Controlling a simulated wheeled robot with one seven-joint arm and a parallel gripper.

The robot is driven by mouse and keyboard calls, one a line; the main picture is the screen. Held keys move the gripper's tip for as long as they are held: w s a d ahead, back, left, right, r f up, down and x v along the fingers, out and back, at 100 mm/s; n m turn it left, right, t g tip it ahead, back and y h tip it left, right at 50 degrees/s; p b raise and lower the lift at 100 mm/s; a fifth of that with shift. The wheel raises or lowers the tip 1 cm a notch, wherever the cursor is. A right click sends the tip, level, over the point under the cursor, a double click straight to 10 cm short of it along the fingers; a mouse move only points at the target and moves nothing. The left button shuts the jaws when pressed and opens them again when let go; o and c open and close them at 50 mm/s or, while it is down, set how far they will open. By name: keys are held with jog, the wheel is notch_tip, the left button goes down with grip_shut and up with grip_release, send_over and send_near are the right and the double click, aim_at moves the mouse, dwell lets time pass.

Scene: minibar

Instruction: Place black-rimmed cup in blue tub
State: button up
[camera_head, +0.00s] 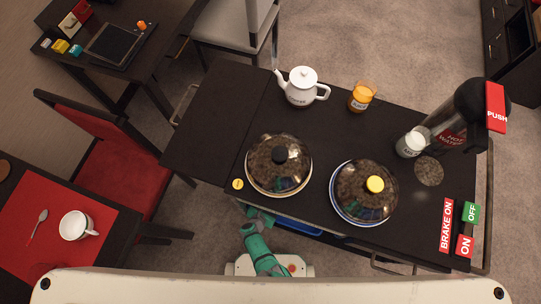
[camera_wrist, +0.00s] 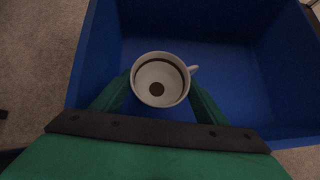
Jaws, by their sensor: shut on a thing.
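In the wrist view, a white cup with a dark band inside its rim (camera_wrist: 160,62) and a brown spot at its bottom is between the green fingers of my gripper (camera_wrist: 158,92). My gripper is shut on it. The cup is upright, with its handle to the right. The blue tub (camera_wrist: 232,72) is around and below the cup. I cannot tell whether the cup touches the tub floor. In the head view, my green arm reaches under the cart's front edge, where a strip of the blue tub (camera_head: 298,226) shows. The cup and fingertips are hidden there.
The dark cart top (camera_head: 215,115) carries two domed plates (camera_head: 279,165) (camera_head: 364,192), a white teapot (camera_head: 301,86), an orange jar (camera_head: 362,97) and a hot water dispenser (camera_head: 455,125). Another white cup (camera_head: 76,225) sits on a red mat (camera_head: 40,217) at the left.

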jog(key=shift+s+d+f, duration=0.1)
jog(key=shift+s+f, duration=0.1)
jog(key=shift+f, duration=0.05)
